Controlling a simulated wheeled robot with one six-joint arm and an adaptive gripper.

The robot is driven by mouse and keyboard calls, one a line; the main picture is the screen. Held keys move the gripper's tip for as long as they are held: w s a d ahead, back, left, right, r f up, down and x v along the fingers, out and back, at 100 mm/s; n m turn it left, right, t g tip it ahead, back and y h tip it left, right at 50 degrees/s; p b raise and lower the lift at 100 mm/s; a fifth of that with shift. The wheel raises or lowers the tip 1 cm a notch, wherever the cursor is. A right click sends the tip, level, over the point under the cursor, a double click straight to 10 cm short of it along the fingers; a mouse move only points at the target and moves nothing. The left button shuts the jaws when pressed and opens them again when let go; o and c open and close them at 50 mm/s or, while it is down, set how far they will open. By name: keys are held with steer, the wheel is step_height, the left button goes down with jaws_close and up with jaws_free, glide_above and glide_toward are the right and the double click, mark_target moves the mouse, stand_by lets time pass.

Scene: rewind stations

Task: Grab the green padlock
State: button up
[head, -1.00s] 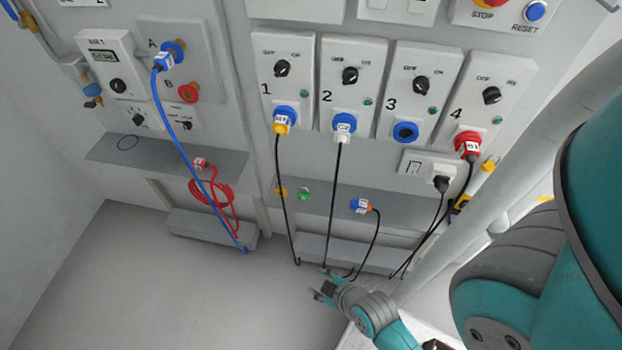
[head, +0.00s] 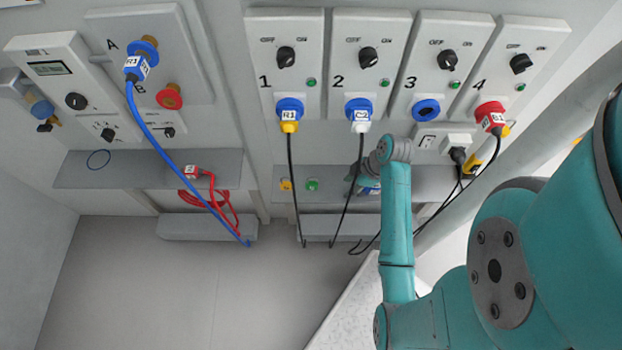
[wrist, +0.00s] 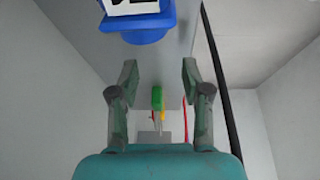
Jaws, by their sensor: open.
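The green padlock (head: 312,185) rests on the grey shelf below the socket panels in the head view, just right of a yellow padlock (head: 285,184). In the wrist view the green padlock (wrist: 156,97) appears between and beyond my fingers, with a bit of yellow behind it. My gripper (wrist: 160,80) is open, with nothing between its fingers. In the head view my gripper (head: 354,172) is at shelf height, to the right of the green padlock and apart from it. My wrist partly hides it there.
A blue plug (wrist: 140,22) with a white label is close to my gripper. The black cable (head: 347,205) from socket 2 hangs by my gripper and runs along the wrist view's right side.

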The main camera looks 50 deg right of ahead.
mark_target(313, 183)
steer(key=shift+s+d+r, duration=0.1)
steer(key=shift+d+r, duration=0.2)
steer(key=shift+d, duration=0.2)
steer(key=shift+s+d+r, duration=0.1)
steer(key=shift+d+r, duration=0.15)
steer(key=shift+d, duration=0.2)
steer(key=shift+y, duration=0.3)
steer(key=w+a, duration=0.3)
steer(key=w, duration=0.2)
steer(key=w+a, duration=0.2)
steer(key=shift+w+a, duration=0.35)
steer(key=shift+w, duration=0.05)
steer(key=shift+w+a, duration=0.75)
steer(key=shift+w, duration=0.2)
steer(key=shift+x, duration=1.05)
steer(key=shift+f, duration=0.4)
jaws_close()
